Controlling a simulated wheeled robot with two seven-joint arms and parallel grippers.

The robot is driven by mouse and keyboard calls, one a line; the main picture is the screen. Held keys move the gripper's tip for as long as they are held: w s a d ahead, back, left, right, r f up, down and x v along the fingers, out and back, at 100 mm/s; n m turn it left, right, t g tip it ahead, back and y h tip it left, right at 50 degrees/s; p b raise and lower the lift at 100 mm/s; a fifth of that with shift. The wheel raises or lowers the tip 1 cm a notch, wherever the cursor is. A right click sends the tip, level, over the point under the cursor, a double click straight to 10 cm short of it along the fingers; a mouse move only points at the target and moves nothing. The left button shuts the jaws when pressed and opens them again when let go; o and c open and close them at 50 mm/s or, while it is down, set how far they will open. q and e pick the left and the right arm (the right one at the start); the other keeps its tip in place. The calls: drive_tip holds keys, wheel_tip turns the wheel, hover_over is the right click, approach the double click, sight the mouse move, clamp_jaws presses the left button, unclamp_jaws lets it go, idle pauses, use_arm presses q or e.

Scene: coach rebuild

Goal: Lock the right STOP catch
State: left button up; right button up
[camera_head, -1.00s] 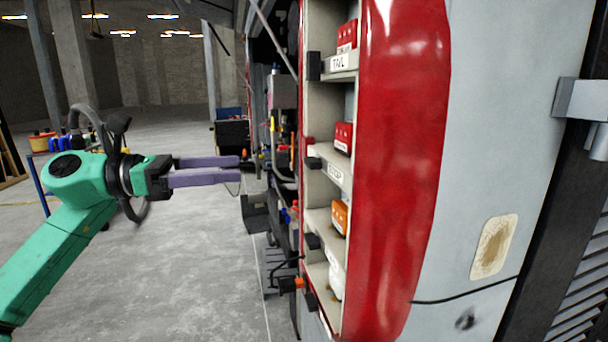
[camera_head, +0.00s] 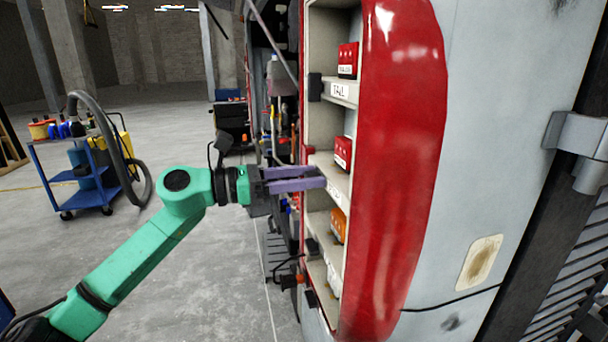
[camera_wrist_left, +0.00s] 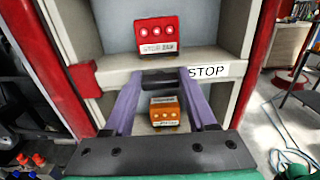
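The STOP shelf edge carries a white label reading STOP (camera_wrist_left: 208,72). In the left wrist view a dark catch (camera_wrist_left: 160,80) sits on this edge, left of the label. My left gripper (camera_head: 320,177) has two purple fingers, spread apart and reaching to the STOP shelf edge in the head view. In the left wrist view the fingers lie on either side of the dark catch; I cannot tell whether they touch it. In the head view the fingers hide the catch and part of the label. My right gripper is not in view.
A red lamp box (camera_head: 343,152) stands on the STOP shelf and an orange box (camera_head: 338,226) below. The TAIL shelf (camera_head: 341,90) is above, with a black block (camera_head: 315,87). A red block (camera_wrist_left: 85,78) sits left of the fingers. A blue cart (camera_head: 75,180) stands far left.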

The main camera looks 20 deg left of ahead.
use_arm(q)
drive_tip(key=c, duration=0.7)
drive_tip(key=shift+n, duration=0.3)
drive_tip(key=n+p, duration=0.2)
drive_tip(key=n, duration=0.2)
drive_tip(key=shift+w+r, duration=0.1)
drive_tip(key=n+p, duration=0.2)
drive_tip(key=n, duration=0.3)
drive_tip(key=shift+w+a, duration=0.1)
drive_tip(key=n+p, duration=0.3)
drive_tip(key=n, duration=0.2)
drive_tip(key=shift+f+n+p, duration=0.25)
drive_tip(key=shift+n+p, duration=1.05)
drive_tip(key=shift+n, duration=0.4)
